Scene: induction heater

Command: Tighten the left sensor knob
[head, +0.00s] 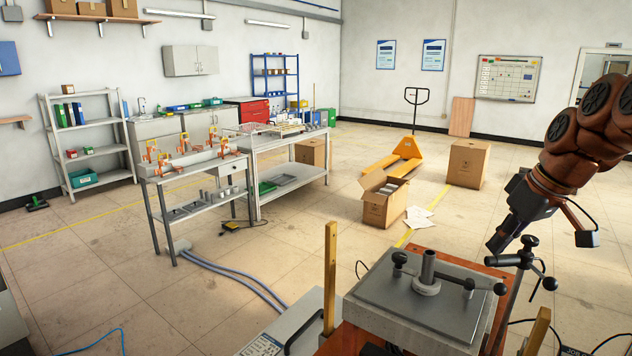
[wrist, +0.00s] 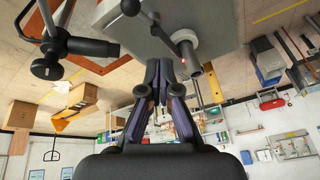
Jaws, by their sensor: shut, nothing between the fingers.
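The induction heater (head: 400,310) has a grey top plate with a short upright metal post (head: 428,268). Black ball-ended levers lie on it, one with its knob left of the post (head: 399,258) and one at the right edge (head: 499,289). A black clamp stand (head: 522,258) with several knobs rises at the heater's right. I cannot tell which knob is the left sensor knob. My gripper (head: 497,242) is above the right side of the heater, near the stand. In the wrist view my gripper (wrist: 158,66) is shut and empty, apart from the post (wrist: 191,50) and a black knob (wrist: 131,7).
A wooden post (head: 330,275) stands at the heater's left. Workbenches (head: 285,140), an open cardboard box (head: 385,205) and an orange pallet jack (head: 400,160) are farther back. Hoses (head: 240,275) cross the floor. Floor between the heater and benches is mostly clear.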

